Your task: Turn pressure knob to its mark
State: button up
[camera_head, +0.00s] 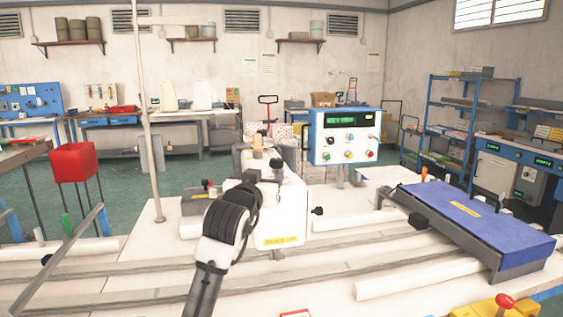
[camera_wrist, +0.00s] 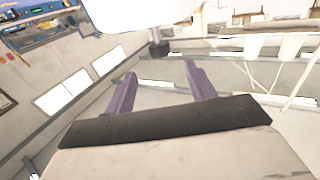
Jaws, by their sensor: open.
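The white sewing machine (camera_head: 284,212) stands on the pale work table, with a yellow label on its front. A small black knob (camera_head: 318,211) sticks out from its right side; I cannot tell for sure that this is the pressure knob. No mark on it can be made out. In the wrist view, my gripper (camera_wrist: 160,68) is open and empty, its two purple-grey fingers apart. A dark knob-like part (camera_wrist: 158,48) shows just beyond and between the fingertips, not touching them as far as I can see.
A control box (camera_head: 346,137) with a green display and several coloured knobs stands behind the machine. A blue-topped unit (camera_head: 474,223) lies at the right. A thin upright pole (camera_head: 149,110) stands at the left. Grey rails (camera_head: 130,280) cross the table front.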

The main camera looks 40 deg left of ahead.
aim_at(275, 165)
jog(key=p+x, duration=0.3)
jog(key=x, duration=0.7)
jog(key=shift+r+p, duration=0.15)
jog(key=shift+p, duration=0.15)
jog(key=shift+w+a, duration=0.15)
jog(key=shift+w, duration=0.4)
jog(key=shift+c, duration=0.4)
jog(key=c, duration=0.9)
